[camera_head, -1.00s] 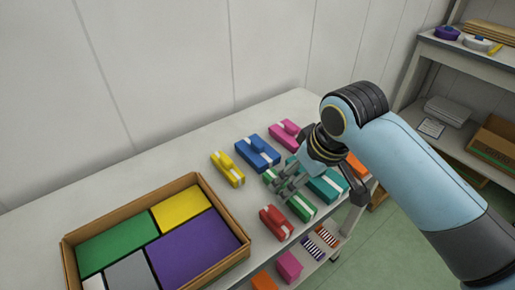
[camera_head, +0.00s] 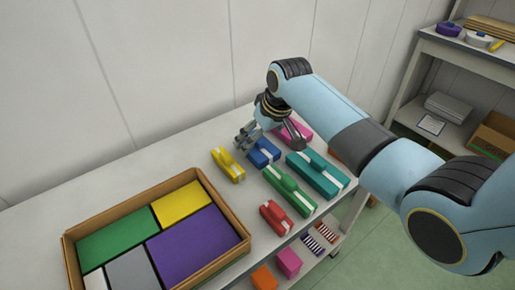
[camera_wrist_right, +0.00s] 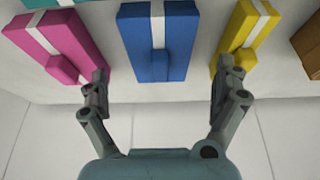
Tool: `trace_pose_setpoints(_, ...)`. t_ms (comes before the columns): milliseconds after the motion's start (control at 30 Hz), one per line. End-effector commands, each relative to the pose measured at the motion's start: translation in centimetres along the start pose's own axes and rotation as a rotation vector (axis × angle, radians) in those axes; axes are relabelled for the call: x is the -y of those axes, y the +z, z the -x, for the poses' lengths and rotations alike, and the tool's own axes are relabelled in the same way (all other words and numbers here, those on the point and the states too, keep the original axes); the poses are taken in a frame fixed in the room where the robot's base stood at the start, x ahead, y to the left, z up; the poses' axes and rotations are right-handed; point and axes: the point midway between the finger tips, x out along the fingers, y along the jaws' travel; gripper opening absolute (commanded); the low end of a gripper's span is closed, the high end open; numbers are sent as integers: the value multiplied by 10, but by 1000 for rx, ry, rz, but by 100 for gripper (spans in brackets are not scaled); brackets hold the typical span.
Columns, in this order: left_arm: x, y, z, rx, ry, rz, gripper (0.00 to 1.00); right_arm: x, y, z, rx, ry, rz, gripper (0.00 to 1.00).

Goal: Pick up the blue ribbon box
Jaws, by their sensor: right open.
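The blue ribbon box (camera_head: 264,153) lies on the table with a white band across it, partly hidden behind my right gripper in the head view. In the right wrist view the blue box (camera_wrist_right: 160,45) sits centred between the open fingers, just beyond their tips. My right gripper (camera_head: 245,137) is open and empty, above the table at the back side of the blue box; its fingers also show in the right wrist view (camera_wrist_right: 162,85). My left gripper is not in view.
The yellow box (camera_head: 228,165) and the pink box (camera_head: 297,131) flank the blue one. Green (camera_head: 290,190), teal (camera_head: 318,174) and red (camera_head: 276,217) boxes lie nearer the front edge. A tray (camera_head: 243,238) of coloured blocks stands at left. The wall rises behind.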

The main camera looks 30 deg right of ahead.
Motion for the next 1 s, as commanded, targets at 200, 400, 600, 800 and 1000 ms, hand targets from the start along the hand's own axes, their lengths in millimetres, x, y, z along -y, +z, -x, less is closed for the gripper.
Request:
trace_pose_setpoints(200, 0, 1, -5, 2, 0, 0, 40, 0, 3, -32, 1, -1, -1, 98)
trace_pose_setpoints(400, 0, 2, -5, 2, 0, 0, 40, 0, 3, -35, 0, -1, -1, 98)
trace_pose_setpoints(600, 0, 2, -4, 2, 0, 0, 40, 0, 3, -35, 0, 0, -1, 82)
trace_pose_setpoints(800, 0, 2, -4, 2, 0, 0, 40, 0, 3, -34, 0, 0, -1, 56)
trace_pose_setpoints(1000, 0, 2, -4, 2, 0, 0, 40, 0, 3, -34, 0, 0, -1, 33)
